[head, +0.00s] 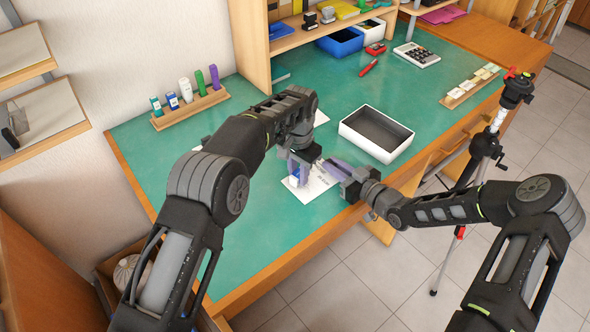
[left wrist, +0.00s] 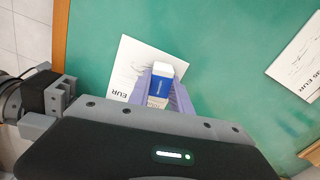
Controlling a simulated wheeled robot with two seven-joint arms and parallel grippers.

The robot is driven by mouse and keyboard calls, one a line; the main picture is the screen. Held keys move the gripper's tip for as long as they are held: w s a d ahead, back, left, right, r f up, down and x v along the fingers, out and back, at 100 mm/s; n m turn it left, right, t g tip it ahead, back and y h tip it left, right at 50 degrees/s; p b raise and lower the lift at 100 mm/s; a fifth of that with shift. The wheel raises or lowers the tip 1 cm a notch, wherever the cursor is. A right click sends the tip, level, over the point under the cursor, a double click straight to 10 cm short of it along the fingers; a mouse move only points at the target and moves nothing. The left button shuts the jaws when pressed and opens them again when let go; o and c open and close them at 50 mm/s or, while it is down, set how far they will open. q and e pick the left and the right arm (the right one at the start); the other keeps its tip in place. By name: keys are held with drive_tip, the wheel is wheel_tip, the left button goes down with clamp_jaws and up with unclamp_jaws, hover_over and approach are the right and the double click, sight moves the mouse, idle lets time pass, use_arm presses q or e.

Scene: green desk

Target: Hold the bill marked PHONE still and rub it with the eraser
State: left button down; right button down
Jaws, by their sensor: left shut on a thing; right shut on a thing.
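A white bill (head: 318,188) lies flat on the green desk near its front edge. It also shows in the left wrist view (left wrist: 128,62), where "EUR" is readable; I cannot read the word PHONE. My left gripper (head: 297,178) is shut on a blue and white eraser (left wrist: 159,84), its purple fingers on either side. The eraser is over the bill; I cannot tell whether it touches the paper. My right gripper (head: 332,167) is at the bill's right side, shut on its edge, with the exact grip partly hidden.
Another bill (left wrist: 302,58) lies farther off, partly behind my left arm in the head view. An open white-rimmed tray (head: 376,132) stands right of my grippers.

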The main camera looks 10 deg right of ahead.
sight(312, 194)
use_arm(q)
drive_tip(key=shift+s+d+f, duration=0.1)
drive_tip(key=shift+s+d, duration=0.5)
drive_tip(key=shift+s, duration=0.35)
drive_tip(key=shift+s+d, duration=0.55)
drive_tip(key=shift+s, duration=0.25)
drive_tip(key=shift+s+d, duration=0.5)
drive_tip(key=shift+s, duration=0.25)
drive_tip(key=shift+w+a, duration=0.1)
drive_tip(key=shift+w+a, duration=0.55)
drive_tip(key=shift+w, duration=0.25)
drive_tip(key=shift+w+a, duration=0.5)
drive_tip(key=shift+w, duration=0.3)
drive_tip(key=shift+w, duration=0.1)
drive_tip(key=shift+w+a, duration=0.55)
drive_tip(key=shift+w, duration=0.2)
drive_tip(key=shift+w+a, duration=0.5)
drive_tip(key=shift+w, duration=0.2)
